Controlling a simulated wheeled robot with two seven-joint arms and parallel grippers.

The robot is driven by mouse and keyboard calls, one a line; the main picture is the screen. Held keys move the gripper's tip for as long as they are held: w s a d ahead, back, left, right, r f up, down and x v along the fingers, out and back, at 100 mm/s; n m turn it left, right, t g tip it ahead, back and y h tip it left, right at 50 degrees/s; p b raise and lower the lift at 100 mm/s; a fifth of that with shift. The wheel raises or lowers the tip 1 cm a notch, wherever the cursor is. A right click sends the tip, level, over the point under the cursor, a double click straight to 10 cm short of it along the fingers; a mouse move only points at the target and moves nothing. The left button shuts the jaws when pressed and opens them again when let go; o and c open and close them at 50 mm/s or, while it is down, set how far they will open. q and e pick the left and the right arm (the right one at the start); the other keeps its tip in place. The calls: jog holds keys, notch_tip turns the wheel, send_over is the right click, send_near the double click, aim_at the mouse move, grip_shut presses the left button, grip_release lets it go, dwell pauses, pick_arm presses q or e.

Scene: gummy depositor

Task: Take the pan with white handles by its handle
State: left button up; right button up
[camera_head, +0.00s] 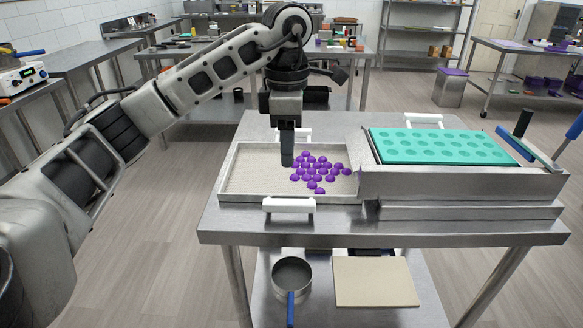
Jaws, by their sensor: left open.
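The metal pan (240,172) lies on the left part of the steel table, with purple gummies (318,172) in its right half. One white handle (289,205) is on its front wall. Another white handle (293,134) is at its back wall, partly hidden behind my gripper. My left gripper (287,162) points straight down over the pan, between the two handles and just left of the gummies. It is open and seen edge-on, with nothing in it. I cannot tell how high its tips are above the pan floor. My right gripper is not in view.
Right of the pan, a teal mold (435,146) with a white handle (423,120) sits on a raised metal frame (455,184). Blue-handled tools stick up at the far right. A saucepan (292,275) and a beige board (374,282) lie on the lower shelf.

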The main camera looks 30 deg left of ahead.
pick_arm(q)
send_near(289, 201)
jog(key=f, duration=0.3)
jog(key=s+f, duration=0.1)
jog(key=f, duration=0.1)
jog(key=shift+d, duration=0.15)
jog(key=shift+w+f+p, duration=0.25)
jog(key=shift+f+p, duration=0.05)
jog(key=shift+f, duration=1.25)
jog(key=shift+w+f+p, duration=0.2)
jog(key=shift+f+p, duration=0.05)
jog(key=shift+f, duration=1.3)
jog(key=shift+c, duration=0.3)
jog(key=shift+r, duration=0.1)
grip_shut()
